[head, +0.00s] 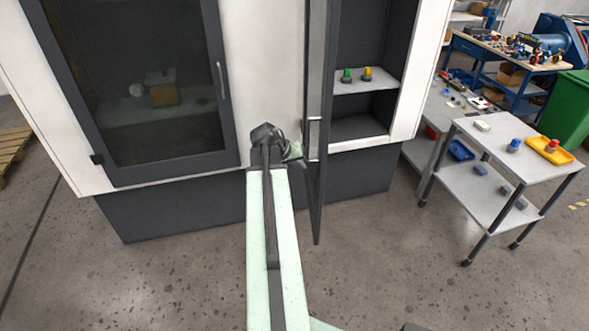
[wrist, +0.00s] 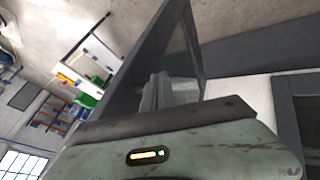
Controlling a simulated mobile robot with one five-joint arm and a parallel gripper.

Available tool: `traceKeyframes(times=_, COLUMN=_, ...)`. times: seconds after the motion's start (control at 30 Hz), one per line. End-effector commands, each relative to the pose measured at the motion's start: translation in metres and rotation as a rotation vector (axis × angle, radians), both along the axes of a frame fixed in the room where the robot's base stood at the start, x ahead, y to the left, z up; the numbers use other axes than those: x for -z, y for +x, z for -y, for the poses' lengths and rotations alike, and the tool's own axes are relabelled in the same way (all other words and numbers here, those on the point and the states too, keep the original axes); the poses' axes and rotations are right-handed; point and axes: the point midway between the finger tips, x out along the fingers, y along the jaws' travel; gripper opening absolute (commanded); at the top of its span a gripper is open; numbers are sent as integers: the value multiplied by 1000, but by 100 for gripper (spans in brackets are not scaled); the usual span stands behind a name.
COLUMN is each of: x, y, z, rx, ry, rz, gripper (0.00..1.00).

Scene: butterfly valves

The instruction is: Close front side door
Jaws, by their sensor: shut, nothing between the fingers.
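The open door (head: 320,190) is a dark-framed panel on the right part of the white machine. It stands swung outward, seen nearly edge-on, with a pale handle (head: 312,135). In the wrist view the door (wrist: 188,50) rises as a dark frame with a glass pane. My gripper (head: 293,152) is just left of the door at about handle height, partly hidden behind my wrist. In the wrist view my gripper (wrist: 168,90) is shut and empty, with its fingers close to the door. I cannot tell whether they touch it.
The left glass door (head: 150,90) of the machine is closed. Inside the open compartment, a shelf (head: 370,82) holds a green and a yellow valve. A grey cart (head: 520,150) with parts stands at right. The floor before the machine is clear.

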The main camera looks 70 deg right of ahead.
Motion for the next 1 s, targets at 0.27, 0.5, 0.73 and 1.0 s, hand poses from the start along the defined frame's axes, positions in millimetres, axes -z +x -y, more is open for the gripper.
traceKeyframes(times=0.27, x=11, y=-32, z=23, rx=2, ry=0, rz=0, gripper=0)
traceKeyframes(times=0.5, x=11, y=-39, z=27, rx=-1, ry=0, rz=-1, gripper=0)
traceKeyframes(times=0.73, x=11, y=-38, z=29, rx=-2, ry=1, rz=0, gripper=0)
traceKeyframes(times=1.0, x=11, y=-56, z=35, rx=-42, ry=0, rz=0, gripper=0)
